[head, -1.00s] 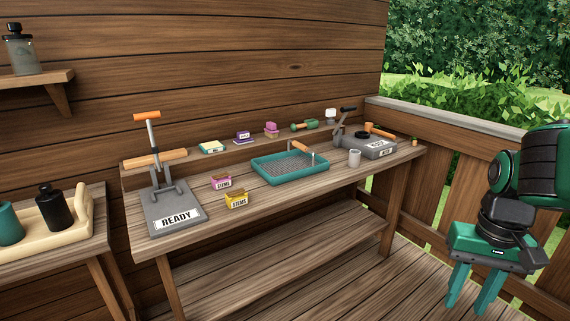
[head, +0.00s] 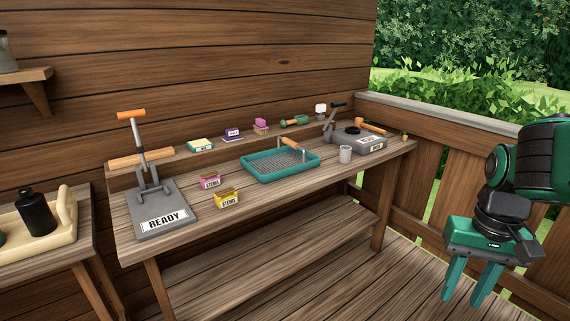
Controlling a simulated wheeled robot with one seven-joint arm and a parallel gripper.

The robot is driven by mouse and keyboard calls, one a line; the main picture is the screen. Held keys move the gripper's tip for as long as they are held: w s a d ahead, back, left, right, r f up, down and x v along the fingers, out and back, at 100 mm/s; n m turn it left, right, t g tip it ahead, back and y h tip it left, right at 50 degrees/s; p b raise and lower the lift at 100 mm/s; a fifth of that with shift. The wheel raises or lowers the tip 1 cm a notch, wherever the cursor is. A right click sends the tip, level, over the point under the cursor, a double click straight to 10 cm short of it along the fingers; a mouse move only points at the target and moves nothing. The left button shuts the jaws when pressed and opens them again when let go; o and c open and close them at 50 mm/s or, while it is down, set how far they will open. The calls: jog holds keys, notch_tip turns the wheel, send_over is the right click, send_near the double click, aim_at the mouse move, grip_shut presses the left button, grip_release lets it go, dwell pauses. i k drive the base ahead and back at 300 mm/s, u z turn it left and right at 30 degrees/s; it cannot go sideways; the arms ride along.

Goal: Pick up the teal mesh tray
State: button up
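The teal mesh tray (head: 249,177) lies flat on the wooden bench, right of the middle of its top. It has a teal rim and a grey mesh floor. A small tool with an orange handle (head: 289,143) lies at its far right part. My gripper (head: 467,292) hangs at the right of the view, fingers down, well to the right of the bench and apart from the tray. Its two teal fingers are spread with nothing between them.
On the bench (head: 290,200) stand a grey press marked READY (head: 160,215), pink (head: 210,181) and yellow (head: 227,199) STEMS boxes left of the tray, a grey cup (head: 345,154) and a grey device (head: 358,140) right of it. A wooden railing (head: 440,150) runs behind my arm.

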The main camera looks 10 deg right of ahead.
aim_at(269, 166)
jog(key=z, duration=0.1)
jog(key=i, duration=0.8)
jog(key=z, duration=0.75)
jog(key=i, duration=0.8)
